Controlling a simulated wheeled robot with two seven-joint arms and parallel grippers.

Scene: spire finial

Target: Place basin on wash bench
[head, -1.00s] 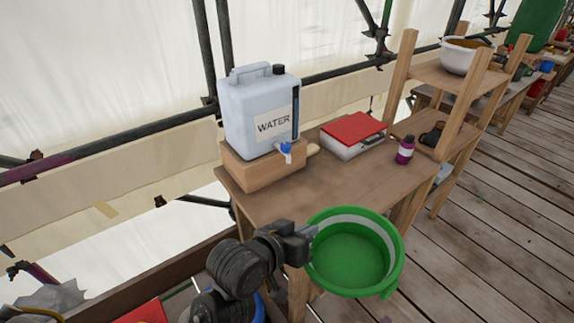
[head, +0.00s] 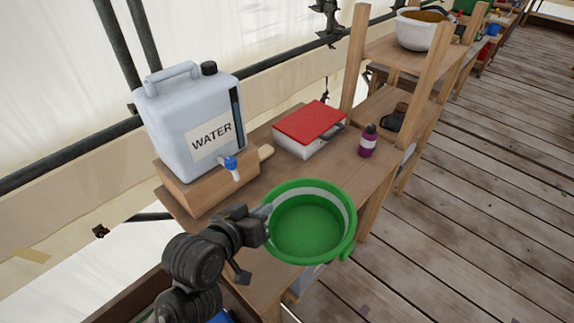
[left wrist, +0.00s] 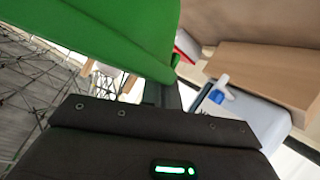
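A green basin (head: 308,228) with a pale inside band hangs upright from my left gripper (head: 262,222), which is shut on its left rim. In the head view the basin overlaps the front part of the wooden wash bench (head: 345,182); I cannot tell whether it touches the bench top. In the left wrist view the basin's green side (left wrist: 100,25) fills the upper left, with the fingers at its edge. My right gripper is not in view.
On the bench are a water container (head: 190,120) with a blue tap on a wooden block (head: 200,185), a red-lidded box (head: 309,128) and a purple bottle (head: 368,141). A shelf unit with a white bowl (head: 420,32) stands behind. Plank floor lies right.

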